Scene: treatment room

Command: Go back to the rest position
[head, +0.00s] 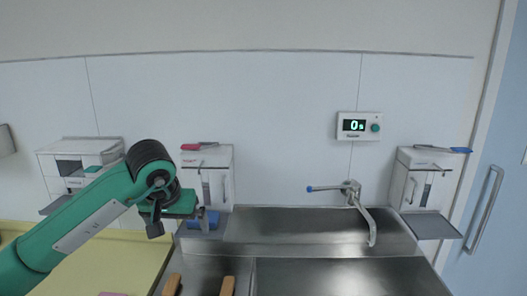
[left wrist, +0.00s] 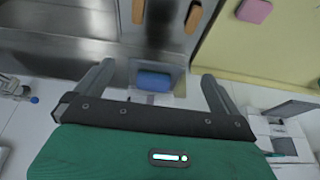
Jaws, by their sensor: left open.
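My left gripper (head: 200,217) is at the end of the green arm that comes in from the left. It hangs in front of the wall dispenser with the red lever, near the left end of the steel sink. In the left wrist view, its two grey fingers (left wrist: 157,74) are spread wide with nothing held between them. A blue block-like item (left wrist: 153,80) shows beyond the gap between the fingers. It also shows in the head view (head: 205,222), partly hidden by the gripper. My right gripper is in neither view.
The steel sink (head: 320,229) fills the lower middle, with a tap (head: 352,194) above it. Two brown-handled items (head: 227,286) lie at its left. A yellow counter (head: 103,268) holds a pink item (left wrist: 254,11). A timer (head: 359,126) and several dispensers hang on the wall.

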